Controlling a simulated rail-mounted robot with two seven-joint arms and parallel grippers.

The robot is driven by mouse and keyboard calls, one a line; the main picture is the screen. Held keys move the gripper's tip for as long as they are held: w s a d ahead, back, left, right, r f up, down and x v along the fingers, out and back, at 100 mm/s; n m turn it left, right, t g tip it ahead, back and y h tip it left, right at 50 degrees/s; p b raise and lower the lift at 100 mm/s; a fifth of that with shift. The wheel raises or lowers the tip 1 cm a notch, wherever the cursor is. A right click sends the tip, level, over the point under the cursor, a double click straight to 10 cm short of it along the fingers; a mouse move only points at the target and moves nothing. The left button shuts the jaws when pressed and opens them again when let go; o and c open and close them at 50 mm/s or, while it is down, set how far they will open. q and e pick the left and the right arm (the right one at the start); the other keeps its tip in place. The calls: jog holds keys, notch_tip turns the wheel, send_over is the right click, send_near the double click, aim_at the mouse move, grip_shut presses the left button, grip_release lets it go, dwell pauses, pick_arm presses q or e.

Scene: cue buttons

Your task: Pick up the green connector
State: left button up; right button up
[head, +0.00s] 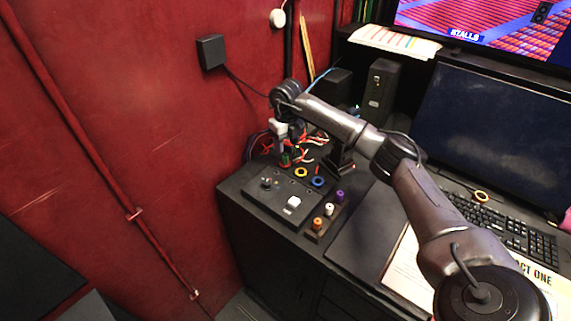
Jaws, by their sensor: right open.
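The green connector (285,158) stands at the back of the black cue button panel (262,208), close to a tangle of red and white wires. It is small and partly hidden by my right gripper. My left gripper is not in view.
On the panel are a yellow ring (301,172), a blue ring (318,181) and a white button (293,202). A small block with orange, white and purple knobs (329,210) stands to the right. A black speaker (381,88), a monitor (490,125) and a keyboard (510,232) lie further right. A red wall (130,130) bounds the left.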

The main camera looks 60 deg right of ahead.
aim_at(286, 156)
jog(key=shift+w+f+b, duration=0.15)
jog(key=shift+f+b, duration=0.45)
jog(key=shift+f, duration=2.7)
grip_shut()
jog(key=shift+r, duration=0.1)
jog(key=shift+r, duration=0.5)
notch_tip(286, 156, up, 3)
jog(key=shift+r+p, duration=0.2)
jog(key=shift+p, duration=0.3)
jog(key=s+r, duration=0.6)
jog(key=s, duration=0.5)
jog(key=shift+s+a+r, duration=0.2)
jog(key=shift+s+a, duration=0.1)
